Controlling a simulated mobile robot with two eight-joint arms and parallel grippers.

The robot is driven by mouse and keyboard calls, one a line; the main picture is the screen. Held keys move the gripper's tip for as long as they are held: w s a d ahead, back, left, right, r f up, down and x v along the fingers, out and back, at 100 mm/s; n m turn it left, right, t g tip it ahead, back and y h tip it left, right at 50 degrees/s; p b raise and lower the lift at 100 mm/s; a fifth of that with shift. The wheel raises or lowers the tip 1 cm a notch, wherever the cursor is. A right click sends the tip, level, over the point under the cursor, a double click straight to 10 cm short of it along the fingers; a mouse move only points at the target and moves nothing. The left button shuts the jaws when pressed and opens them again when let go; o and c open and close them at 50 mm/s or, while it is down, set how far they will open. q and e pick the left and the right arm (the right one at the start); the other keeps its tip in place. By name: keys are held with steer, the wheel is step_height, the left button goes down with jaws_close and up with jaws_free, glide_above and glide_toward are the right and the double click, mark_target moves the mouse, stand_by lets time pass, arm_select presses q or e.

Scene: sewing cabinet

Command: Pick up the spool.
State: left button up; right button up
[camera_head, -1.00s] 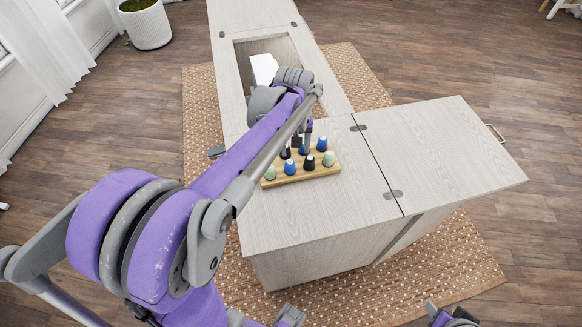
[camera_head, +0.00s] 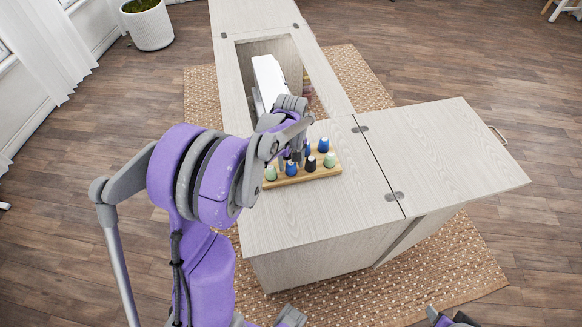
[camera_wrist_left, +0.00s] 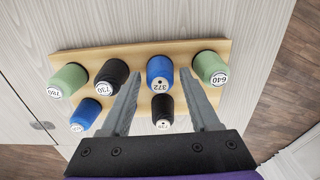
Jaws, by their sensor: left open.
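Several thread spools stand on a wooden rack (camera_head: 316,174) on the cabinet top. In the head view the front row has a green spool (camera_head: 270,174), a blue spool (camera_head: 291,168), a black spool (camera_head: 310,164) and another green spool (camera_head: 330,160). My left gripper (camera_head: 298,157) is over the rack and partly hidden by its own wrist. In the left wrist view my open left gripper (camera_wrist_left: 161,75) has a blue spool labelled 372 (camera_wrist_left: 160,70) between its fingertips in the picture. A black spool (camera_wrist_left: 165,110) shows nearer the palm. Whether the fingers touch any spool is unclear.
The pale wooden cabinet (camera_head: 300,222) has an open well behind the rack with a white sewing machine (camera_head: 267,76) in it. A hinged leaf (camera_head: 440,160) extends right. The front top is clear. A woven rug (camera_head: 455,270) lies below.

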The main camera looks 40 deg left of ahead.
mark_target(291, 164)
arm_select(q)
steer(key=shift+f, duration=0.6)
jaws_close()
step_height(291, 164, up, 10)
steer(key=shift+r+p, duration=0.1)
steer(key=shift+p, duration=0.2)
